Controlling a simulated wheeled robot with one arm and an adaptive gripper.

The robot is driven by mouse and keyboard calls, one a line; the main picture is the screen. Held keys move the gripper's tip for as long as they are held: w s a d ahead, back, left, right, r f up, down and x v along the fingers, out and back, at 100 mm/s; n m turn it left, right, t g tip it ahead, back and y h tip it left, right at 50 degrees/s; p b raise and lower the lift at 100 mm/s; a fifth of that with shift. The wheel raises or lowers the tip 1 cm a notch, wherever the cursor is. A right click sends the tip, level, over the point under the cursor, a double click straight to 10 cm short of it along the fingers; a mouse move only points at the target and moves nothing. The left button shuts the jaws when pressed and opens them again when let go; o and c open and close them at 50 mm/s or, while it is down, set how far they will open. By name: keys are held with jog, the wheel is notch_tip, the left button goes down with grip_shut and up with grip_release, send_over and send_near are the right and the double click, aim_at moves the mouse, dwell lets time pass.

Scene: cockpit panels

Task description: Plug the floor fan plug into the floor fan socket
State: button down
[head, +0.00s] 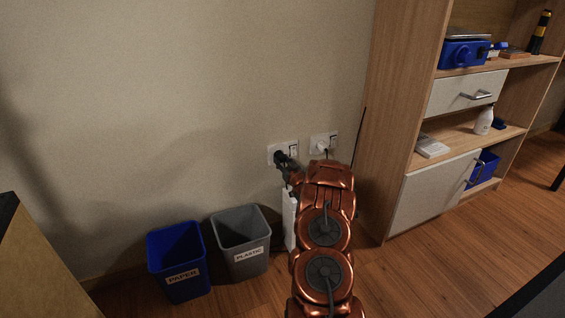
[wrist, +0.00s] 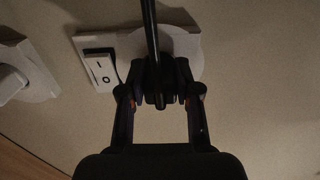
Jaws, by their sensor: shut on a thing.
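My gripper (wrist: 160,92) is shut on a dark plug (wrist: 158,82) in the wrist view. The plug's black cable (wrist: 151,25) runs up past the top of the picture. Right behind the plug is a white wall socket (wrist: 188,46) with a round face and a rocker switch (wrist: 100,72). The plug and fingers cover part of the round face, so I cannot tell whether the pins are in it. In the head view my gripper (head: 284,161) is dark and close against the left wall socket (head: 277,149).
A second wall socket (head: 333,137) to the right holds a white plug (head: 322,145). A wooden shelf unit (head: 388,130) stands right of my arm. Blue (head: 178,240) and grey (head: 240,225) bins stand on the floor at left. A white upright thing (head: 289,215) is beside my arm.

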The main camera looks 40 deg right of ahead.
jog(key=shift+w, duration=0.1)
jog(key=c, duration=0.7)
grip_release()
jog(key=shift+v, duration=6)
jog(key=shift+r, duration=0.1)
